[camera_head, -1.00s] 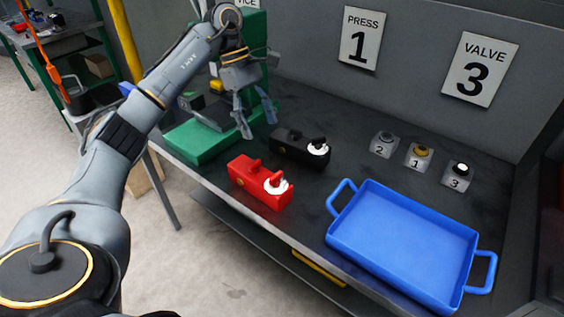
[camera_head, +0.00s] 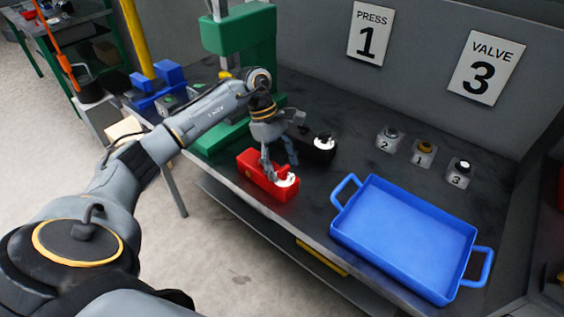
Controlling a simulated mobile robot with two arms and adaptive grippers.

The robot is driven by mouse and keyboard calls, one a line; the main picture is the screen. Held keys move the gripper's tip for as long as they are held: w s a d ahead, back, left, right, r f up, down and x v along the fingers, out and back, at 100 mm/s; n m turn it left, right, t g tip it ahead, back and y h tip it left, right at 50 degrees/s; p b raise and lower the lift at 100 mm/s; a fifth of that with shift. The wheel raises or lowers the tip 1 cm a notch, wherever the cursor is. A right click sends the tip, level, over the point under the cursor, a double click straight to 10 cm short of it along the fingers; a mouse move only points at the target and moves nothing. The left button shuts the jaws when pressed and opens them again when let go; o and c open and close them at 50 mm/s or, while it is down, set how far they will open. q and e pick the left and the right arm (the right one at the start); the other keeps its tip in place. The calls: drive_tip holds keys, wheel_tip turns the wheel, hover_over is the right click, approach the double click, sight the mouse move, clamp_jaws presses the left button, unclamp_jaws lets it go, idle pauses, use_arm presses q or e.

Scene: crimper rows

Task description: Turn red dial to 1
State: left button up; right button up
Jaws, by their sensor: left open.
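The red box (camera_head: 257,176) sits near the front edge of the dark workbench. Its round white dial (camera_head: 287,181) with a red knob is on its right end; the dial's setting is too small to read. My left gripper (camera_head: 281,170) points down over the red box, with its open fingers above and behind the dial. One finger overlaps the dial area in the picture, and I cannot tell whether it touches. The black box (camera_head: 318,156) with its own white dial (camera_head: 324,142) stands just behind, partly hidden by the gripper. My right gripper is not in view.
A blue tray (camera_head: 346,233) lies to the right. A green press (camera_head: 248,42) rises behind my arm. Signs reading PRESS 1 (camera_head: 369,33) and VALVE 3 (camera_head: 486,68) hang on the wall.

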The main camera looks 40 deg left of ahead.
use_arm(q)
drive_tip(key=c, duration=1.1)
drive_tip(key=shift+c, duration=0.2)
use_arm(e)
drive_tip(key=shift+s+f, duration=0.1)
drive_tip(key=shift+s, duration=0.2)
use_arm(q)
drive_tip(key=shift+s, duration=0.1)
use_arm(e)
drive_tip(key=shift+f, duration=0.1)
